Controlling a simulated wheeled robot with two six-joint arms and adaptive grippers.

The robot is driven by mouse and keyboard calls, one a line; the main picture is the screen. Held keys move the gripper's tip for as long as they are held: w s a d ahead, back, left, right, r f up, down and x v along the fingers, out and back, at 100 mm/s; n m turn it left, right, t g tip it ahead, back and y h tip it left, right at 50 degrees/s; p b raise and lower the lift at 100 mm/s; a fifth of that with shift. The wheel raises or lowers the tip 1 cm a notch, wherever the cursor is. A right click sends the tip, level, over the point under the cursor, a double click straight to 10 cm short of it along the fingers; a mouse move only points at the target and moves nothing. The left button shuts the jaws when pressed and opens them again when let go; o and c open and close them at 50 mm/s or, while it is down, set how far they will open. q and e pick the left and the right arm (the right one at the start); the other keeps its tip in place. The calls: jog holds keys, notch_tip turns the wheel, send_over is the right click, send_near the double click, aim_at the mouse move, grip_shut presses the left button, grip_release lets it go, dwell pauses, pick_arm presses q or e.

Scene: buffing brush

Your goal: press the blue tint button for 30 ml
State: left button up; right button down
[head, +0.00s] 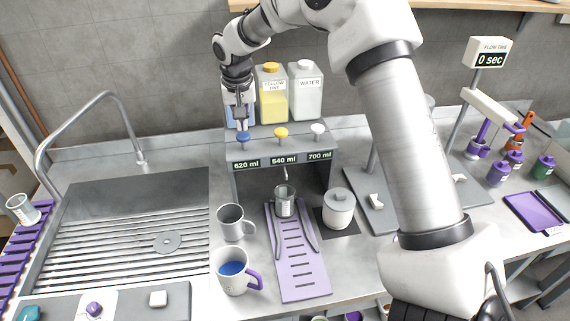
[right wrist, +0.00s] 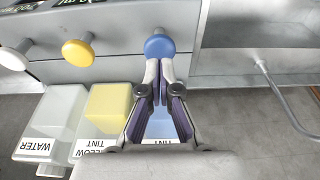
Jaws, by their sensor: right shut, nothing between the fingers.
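The blue tint button (head: 243,137) is a round blue knob on top of the grey dispenser (head: 300,147), left of the yellow and white buttons. The display below it reads 620 ml. My right gripper (head: 241,124) is shut and empty, fingers pointing down just above the blue button. In the right wrist view the fingertips (right wrist: 160,68) are right at the blue button (right wrist: 159,46); I cannot tell if they touch. The blue tint bottle (right wrist: 160,127) is partly hidden behind the gripper. A clear beaker (head: 285,202) stands under the spout. My left gripper is out of view.
The yellow button (head: 281,132) and white button (head: 318,129) are close to the right. The flow timer (head: 490,59) reads 0 sec.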

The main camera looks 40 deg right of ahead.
aim_at(243, 135)
jog(key=shift+f+b, duration=0.7)
jog(key=shift+f, duration=1)
jog(key=shift+r, duration=0.1)
notch_tip(243, 135, up, 3)
jog(key=p, duration=0.3)
jog(key=shift+r, duration=0.15)
jog(key=shift+f, duration=0.3)
